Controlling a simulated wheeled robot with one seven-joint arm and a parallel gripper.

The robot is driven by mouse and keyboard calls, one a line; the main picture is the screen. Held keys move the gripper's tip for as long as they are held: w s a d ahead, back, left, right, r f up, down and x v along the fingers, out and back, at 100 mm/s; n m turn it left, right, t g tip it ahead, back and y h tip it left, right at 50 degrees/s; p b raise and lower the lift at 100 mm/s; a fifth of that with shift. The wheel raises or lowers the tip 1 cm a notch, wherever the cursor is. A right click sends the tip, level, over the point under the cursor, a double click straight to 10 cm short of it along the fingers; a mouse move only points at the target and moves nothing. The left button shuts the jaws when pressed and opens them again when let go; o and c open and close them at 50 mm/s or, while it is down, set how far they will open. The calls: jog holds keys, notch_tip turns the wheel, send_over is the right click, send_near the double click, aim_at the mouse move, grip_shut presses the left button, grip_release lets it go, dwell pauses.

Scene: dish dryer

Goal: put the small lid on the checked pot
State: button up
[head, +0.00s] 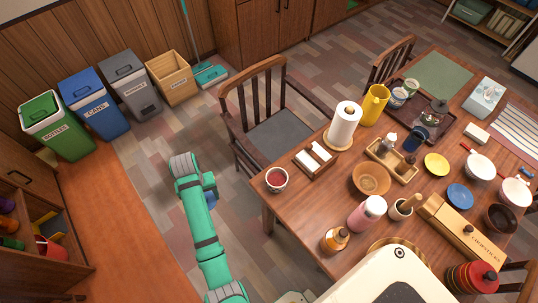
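On the dark tray (412,129) toward the back of the table stands a small pale patterned pot (397,99). It is too small to tell whether its pattern is checked. Beside it is a small round pinkish item (411,86); I cannot tell whether it is a lid. A dark vessel with a knob on top (438,107) is also on the tray. A red banded round container with a dark knob (472,278) is at the bottom right. No loose small lid can be made out for sure. My teal arm rises at lower left; my gripper is out of view.
The table (310,215) is crowded: a patterned cup with red contents (277,180), paper roll (343,125), yellow pitcher (374,104), brown bowl (371,179) and pink bottle (367,212). A chair (270,130) stands at its left side. Floor left of it is open.

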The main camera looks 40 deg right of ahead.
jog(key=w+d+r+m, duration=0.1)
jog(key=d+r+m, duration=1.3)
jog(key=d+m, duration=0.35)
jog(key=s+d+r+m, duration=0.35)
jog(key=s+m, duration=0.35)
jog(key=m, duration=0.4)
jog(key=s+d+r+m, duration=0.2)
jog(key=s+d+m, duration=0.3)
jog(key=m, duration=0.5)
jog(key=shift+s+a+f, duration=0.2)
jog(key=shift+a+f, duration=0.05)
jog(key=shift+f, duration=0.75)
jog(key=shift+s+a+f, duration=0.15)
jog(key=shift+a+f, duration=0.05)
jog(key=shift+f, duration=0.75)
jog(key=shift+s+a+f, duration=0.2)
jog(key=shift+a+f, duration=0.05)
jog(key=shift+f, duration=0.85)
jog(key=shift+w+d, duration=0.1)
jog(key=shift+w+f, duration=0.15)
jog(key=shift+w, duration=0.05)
